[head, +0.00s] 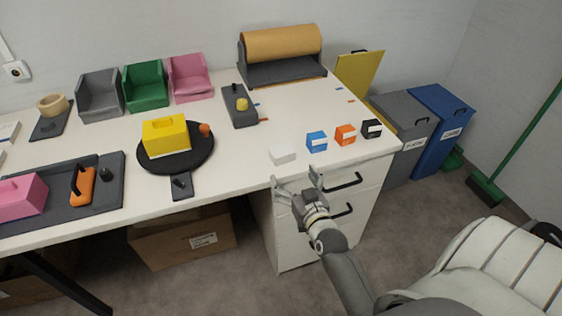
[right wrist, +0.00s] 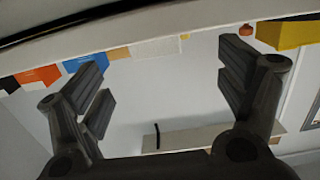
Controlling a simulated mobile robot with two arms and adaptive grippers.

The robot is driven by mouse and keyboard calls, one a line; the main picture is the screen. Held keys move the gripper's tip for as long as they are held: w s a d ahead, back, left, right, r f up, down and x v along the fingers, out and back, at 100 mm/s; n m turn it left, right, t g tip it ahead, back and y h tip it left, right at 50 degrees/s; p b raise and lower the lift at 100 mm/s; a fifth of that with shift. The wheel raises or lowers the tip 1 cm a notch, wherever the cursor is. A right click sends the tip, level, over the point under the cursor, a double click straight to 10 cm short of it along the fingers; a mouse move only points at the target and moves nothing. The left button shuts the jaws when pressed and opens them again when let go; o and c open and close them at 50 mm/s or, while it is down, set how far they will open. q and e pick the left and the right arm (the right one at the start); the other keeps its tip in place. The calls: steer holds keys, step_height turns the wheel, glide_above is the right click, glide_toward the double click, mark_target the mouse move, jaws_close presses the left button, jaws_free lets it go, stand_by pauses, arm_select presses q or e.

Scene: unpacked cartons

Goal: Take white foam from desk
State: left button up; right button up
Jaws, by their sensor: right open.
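The white foam (head: 282,156) is a small pale block near the desk's front edge, left of a blue block. My right gripper (head: 296,178) is open and empty, just in front of the desk edge, close to the foam but apart from it. In the right wrist view, the open fingers (right wrist: 163,82) show with nothing between them. There the foam (right wrist: 155,47) shows as a pale textured block beyond the gap between the fingers. My left gripper is in neither view.
Blue (head: 317,142), orange (head: 345,135) and black (head: 371,128) blocks stand right of the foam. A yellow box (head: 166,135) sits on a black turntable (head: 203,154) to its left. Drawers with black handles (head: 343,182) lie below the desk edge. Desk space behind the foam is clear.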

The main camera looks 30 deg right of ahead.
mark_target(285, 156)
steer(key=w, duration=0.1)
steer(key=w+d, duration=0.1)
steer(key=w, duration=0.2)
steer(key=shift+w+d+r, duration=0.2)
steer(key=shift+d+r, duration=0.1)
steer(key=shift+d, duration=0.1)
steer(key=shift+w, duration=0.35)
steer(key=shift+w+d, duration=0.1)
steer(key=shift+w, duration=0.35)
steer(key=shift+x, duration=2.35)
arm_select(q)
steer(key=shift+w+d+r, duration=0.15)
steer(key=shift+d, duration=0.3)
arm_select(e)
steer(key=shift+r, duration=0.1)
steer(key=shift+c, duration=0.2)
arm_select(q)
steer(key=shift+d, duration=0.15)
arm_select(e)
steer(key=c, duration=0.9)
